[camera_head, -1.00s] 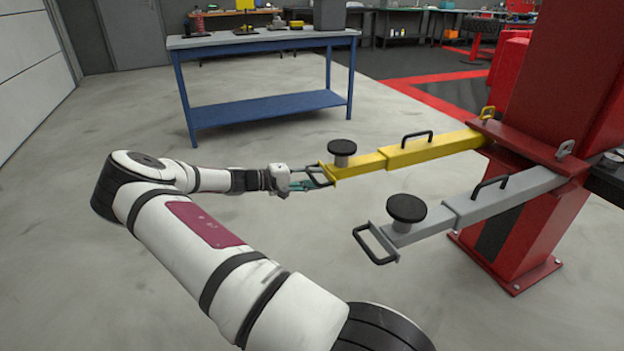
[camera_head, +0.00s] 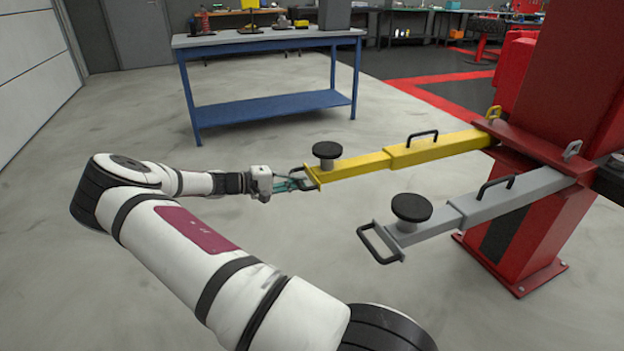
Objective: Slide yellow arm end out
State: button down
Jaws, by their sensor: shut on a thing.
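The yellow lift arm (camera_head: 440,147) reaches left from the red post. Its end section (camera_head: 352,168) sticks out of the thicker outer sleeve and carries a round black pad (camera_head: 326,150). A dark loop handle (camera_head: 309,179) is at its tip. My gripper (camera_head: 293,184) is at this handle, left of the yellow end, and is shut on it. The fingers are small in view and partly overlap the handle.
A grey lift arm (camera_head: 515,195) with a black pad (camera_head: 411,207) and its own end handle (camera_head: 378,246) lies in front. The red post (camera_head: 535,240) stands at right. A blue workbench (camera_head: 262,105) stands behind. The floor left of my gripper is clear.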

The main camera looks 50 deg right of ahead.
jog(key=f+b+v, duration=0.1)
jog(key=f+v, duration=0.1)
jog(key=v, duration=0.7)
jog(key=shift+a, duration=0.25)
jog(key=shift+w, duration=0.15)
jog(key=c, duration=1.7)
grip_release()
jog(key=shift+o, duration=0.2)
jog(key=v, duration=1.2)
